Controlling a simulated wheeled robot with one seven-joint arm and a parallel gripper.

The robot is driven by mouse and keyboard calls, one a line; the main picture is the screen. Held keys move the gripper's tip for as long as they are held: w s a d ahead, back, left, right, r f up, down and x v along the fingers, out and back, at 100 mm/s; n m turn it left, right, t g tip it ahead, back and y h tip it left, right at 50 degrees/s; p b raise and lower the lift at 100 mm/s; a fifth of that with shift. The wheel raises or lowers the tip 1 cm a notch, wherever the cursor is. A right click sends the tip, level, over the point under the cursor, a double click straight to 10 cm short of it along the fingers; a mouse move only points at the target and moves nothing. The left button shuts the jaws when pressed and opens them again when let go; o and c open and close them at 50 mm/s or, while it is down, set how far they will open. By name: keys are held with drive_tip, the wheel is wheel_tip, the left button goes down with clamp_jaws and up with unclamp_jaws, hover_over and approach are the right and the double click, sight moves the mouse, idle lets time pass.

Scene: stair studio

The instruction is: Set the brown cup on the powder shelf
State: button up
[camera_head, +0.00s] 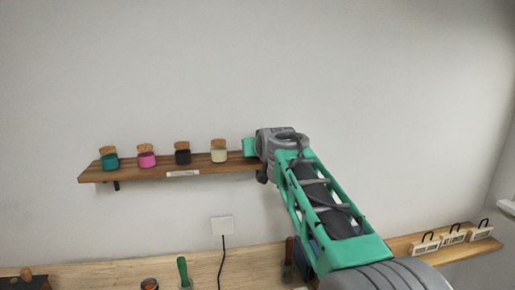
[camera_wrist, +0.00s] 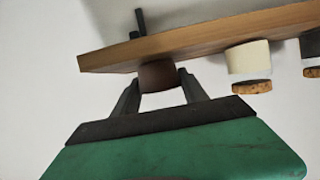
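The brown cup (camera_wrist: 158,75) shows in the wrist view, between the two fingers of my gripper (camera_wrist: 158,82). Both fingers appear to touch its sides, so the gripper looks shut on it. The wrist picture is upside down. The cup meets the shelf (camera_wrist: 110,60) near its end in that view; whether it rests there with its weight I cannot tell. In the head view the wooden powder shelf (camera_head: 130,174) hangs on the wall, with my gripper's green body (camera_head: 249,147) at its right end. The cup is hidden there by my arm.
Several corked jars line the shelf: teal (camera_head: 109,162), pink (camera_head: 146,160), dark (camera_head: 182,157) and cream (camera_head: 219,156), the cream one nearest my gripper. Below are a wooden worktop (camera_head: 120,275), a wall socket (camera_head: 222,225) with a cord and a green-handled tool (camera_head: 183,271).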

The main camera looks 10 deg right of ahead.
drive_tip(key=o, duration=0.5)
drive_tip(key=shift+c, duration=0.2)
drive_tip(key=shift+r, duration=0.1)
drive_tip(key=b+v, duration=0.3)
drive_tip(key=v, duration=0.9)
drive_tip(key=s+f+g, duration=0.3)
drive_tip(key=s+f, duration=0.6)
drive_tip(key=f, duration=0.3)
drive_tip(key=s+f+g, duration=0.3)
drive_tip(key=s+f, duration=0.7)
drive_tip(key=f, duration=0.2)
drive_tip(key=s+f+g, duration=0.4)
drive_tip(key=s+f, duration=0.5)
drive_tip(key=f, duration=0.3)
drive_tip(key=shift+s, duration=0.2)
drive_tip(key=shift+r, duration=0.1)
